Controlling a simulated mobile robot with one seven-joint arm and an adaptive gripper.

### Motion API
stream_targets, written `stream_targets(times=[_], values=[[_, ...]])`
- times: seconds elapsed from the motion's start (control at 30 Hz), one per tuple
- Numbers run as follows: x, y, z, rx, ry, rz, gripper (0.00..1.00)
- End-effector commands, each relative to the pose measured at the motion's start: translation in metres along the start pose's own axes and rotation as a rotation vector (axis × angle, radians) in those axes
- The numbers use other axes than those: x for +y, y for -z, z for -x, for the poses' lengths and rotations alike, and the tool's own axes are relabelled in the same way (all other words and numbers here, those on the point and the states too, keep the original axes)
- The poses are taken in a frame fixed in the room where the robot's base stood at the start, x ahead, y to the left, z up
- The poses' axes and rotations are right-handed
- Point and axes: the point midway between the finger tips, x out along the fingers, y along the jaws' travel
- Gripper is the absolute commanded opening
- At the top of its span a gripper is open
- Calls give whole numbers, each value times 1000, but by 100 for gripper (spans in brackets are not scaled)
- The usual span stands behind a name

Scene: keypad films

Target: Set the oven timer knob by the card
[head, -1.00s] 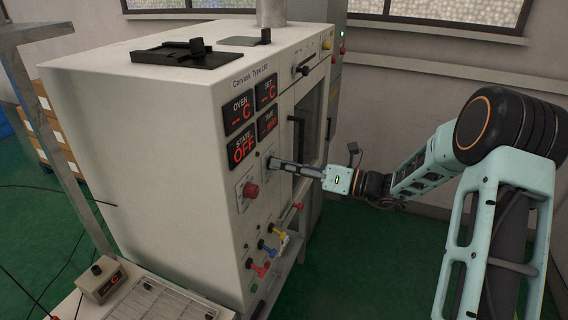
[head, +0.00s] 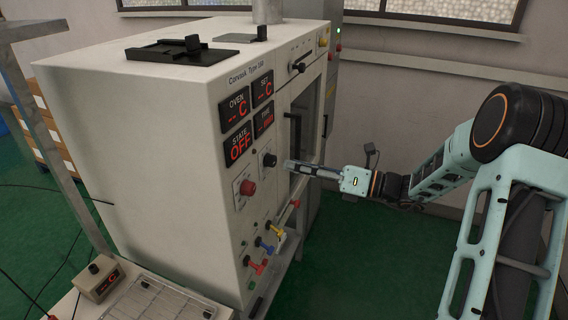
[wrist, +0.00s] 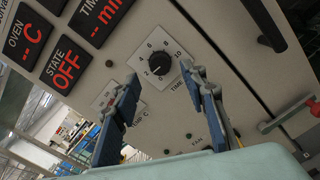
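The black timer knob (head: 269,160) is on the oven's (head: 145,160) front panel, below the red displays. In the wrist view the knob (wrist: 159,63) sits on a white dial plate with numbers up to 10. Its pointer mark is too small to read surely. My gripper (head: 289,164) is just right of the knob in the head view, apart from it. In the wrist view my gripper (wrist: 166,79) is open, with its two fingers apart and nothing between them. The knob shows just beyond the fingertips. I cannot make out a card.
A red knob (head: 248,187) sits below left of the timer knob. Red, blue and yellow valve handles (head: 264,246) stick out lower down. The TIME display (head: 264,120) and STATE display (head: 238,144) are above. Free room lies to the right of the panel.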

Motion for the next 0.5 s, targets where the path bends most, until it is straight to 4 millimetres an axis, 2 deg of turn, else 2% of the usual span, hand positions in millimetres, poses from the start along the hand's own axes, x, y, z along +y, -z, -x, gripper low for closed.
stream_targets(times=[0.03, 0.23, 0.4, 0.5], values=[[-1, -1, 13, -2, 5, 0, 39], [-1, 0, 51, -1, 3, 0, 39], [0, 0, 68, -1, 1, 1, 39], [0, 0, 72, 0, -1, 0, 39]])
